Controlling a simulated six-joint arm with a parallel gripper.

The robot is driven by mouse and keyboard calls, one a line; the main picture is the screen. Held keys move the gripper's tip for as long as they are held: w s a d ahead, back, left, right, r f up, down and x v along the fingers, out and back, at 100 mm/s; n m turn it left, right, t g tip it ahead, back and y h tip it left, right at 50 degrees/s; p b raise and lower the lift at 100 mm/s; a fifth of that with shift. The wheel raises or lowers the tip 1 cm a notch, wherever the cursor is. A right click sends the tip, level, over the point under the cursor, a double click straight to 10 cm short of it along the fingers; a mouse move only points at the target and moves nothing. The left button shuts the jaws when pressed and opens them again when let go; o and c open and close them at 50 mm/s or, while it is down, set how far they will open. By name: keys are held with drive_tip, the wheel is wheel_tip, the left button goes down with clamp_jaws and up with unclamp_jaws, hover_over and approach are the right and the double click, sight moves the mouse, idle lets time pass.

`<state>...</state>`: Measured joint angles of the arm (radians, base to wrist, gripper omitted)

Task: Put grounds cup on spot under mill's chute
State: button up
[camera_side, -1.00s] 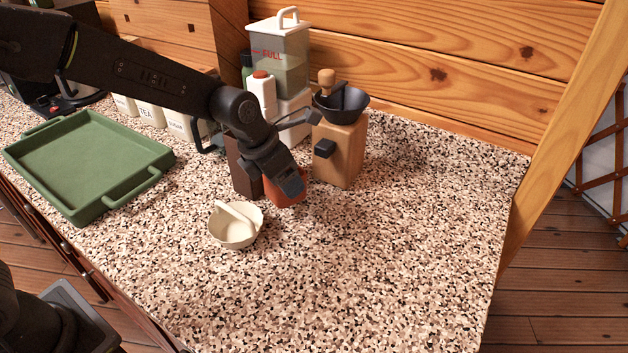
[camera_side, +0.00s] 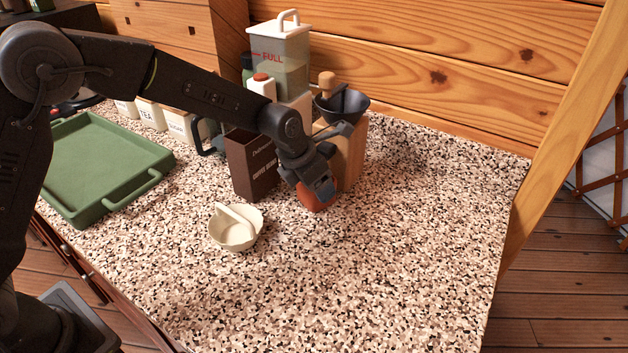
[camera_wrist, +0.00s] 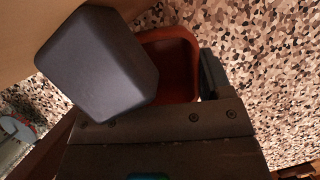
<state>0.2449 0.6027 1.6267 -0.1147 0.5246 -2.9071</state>
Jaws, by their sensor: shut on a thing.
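The orange-red grounds cup (camera_side: 319,201) is held in my gripper (camera_side: 317,187), low over the counter in front of the mill. My gripper is shut on it. The wooden mill (camera_side: 352,155) has a black hopper (camera_side: 343,105) and a wooden knob (camera_side: 327,80); my wrist hides its chute in the side view. In the wrist view, the dark blocky chute (camera_wrist: 98,65) overlaps the left part of the cup (camera_wrist: 175,62), with the cup partly behind it. The spot under the chute is hidden. I cannot tell whether the cup touches the counter.
A dark brown coffee bag box (camera_side: 252,165) stands just left of my gripper. A cream bowl (camera_side: 236,228) sits in front of it. A green tray (camera_side: 95,165) lies at the left. The counter is clear to the right.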

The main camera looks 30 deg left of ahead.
drive_tip(key=o, duration=1)
drive_tip(key=shift+f, duration=0.1)
drive_tip(key=shift+c, duration=0.2)
drive_tip(key=shift+r, duration=0.35)
drive_tip(key=s+a, duration=0.1)
drive_tip(key=s, duration=0.2)
drive_tip(key=s+a, duration=0.2)
drive_tip(key=s, duration=0.2)
drive_tip(key=s+a, duration=0.1)
drive_tip(key=s, duration=0.3)
drive_tip(key=shift+s+a+r, duration=0.25)
drive_tip(key=shift+a+r, duration=0.1)
drive_tip(key=shift+a, duration=0.05)
